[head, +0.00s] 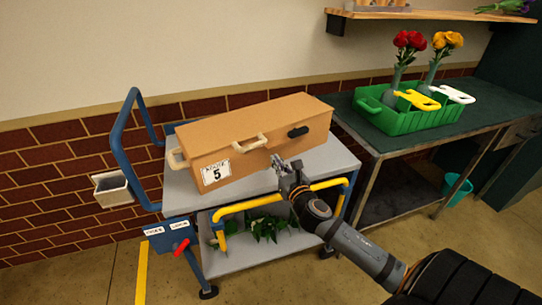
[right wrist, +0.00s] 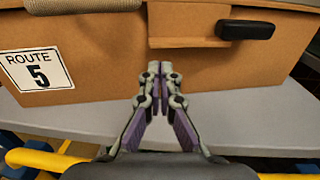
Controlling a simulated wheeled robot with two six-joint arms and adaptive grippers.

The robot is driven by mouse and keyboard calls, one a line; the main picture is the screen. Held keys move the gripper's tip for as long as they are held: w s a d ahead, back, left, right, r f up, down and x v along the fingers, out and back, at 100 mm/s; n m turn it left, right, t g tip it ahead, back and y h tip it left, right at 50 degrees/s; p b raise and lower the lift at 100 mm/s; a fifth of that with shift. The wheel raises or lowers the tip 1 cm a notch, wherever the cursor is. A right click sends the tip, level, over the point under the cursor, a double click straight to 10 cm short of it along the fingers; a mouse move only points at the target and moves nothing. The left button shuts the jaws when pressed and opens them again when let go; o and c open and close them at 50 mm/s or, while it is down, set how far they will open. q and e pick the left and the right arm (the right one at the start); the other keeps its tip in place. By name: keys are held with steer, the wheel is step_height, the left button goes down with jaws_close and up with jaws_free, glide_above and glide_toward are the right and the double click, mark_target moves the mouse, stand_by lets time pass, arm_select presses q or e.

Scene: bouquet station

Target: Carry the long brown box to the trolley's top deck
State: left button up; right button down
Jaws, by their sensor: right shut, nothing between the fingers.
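The long brown box (head: 255,140) rests on the trolley's grey top deck (head: 318,168), with a "Route 5" label on its near side, pale handles and a black latch. It fills the upper part of the right wrist view (right wrist: 105,85). My right gripper (head: 277,160) is in front of the box's near long side. In the right wrist view my right gripper (right wrist: 164,70) has its fingertips together with nothing between them, and the box side stands behind them. I cannot tell whether the fingertips touch the box. My left gripper is not in view.
The trolley has a blue push frame (head: 130,130), yellow rails (head: 240,207) and a red lever (head: 181,247). Green leaves (head: 265,228) lie on its lower shelf. A dark green table (head: 455,122) at the right holds a green crate (head: 405,118) with flower vases.

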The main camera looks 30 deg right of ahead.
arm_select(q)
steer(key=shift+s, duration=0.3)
arm_select(e)
steer(key=shift+w+d, duration=0.15)
steer(key=shift+w, duration=1)
steer(key=shift+w+d, duration=0.15)
steer(key=shift+w, duration=1)
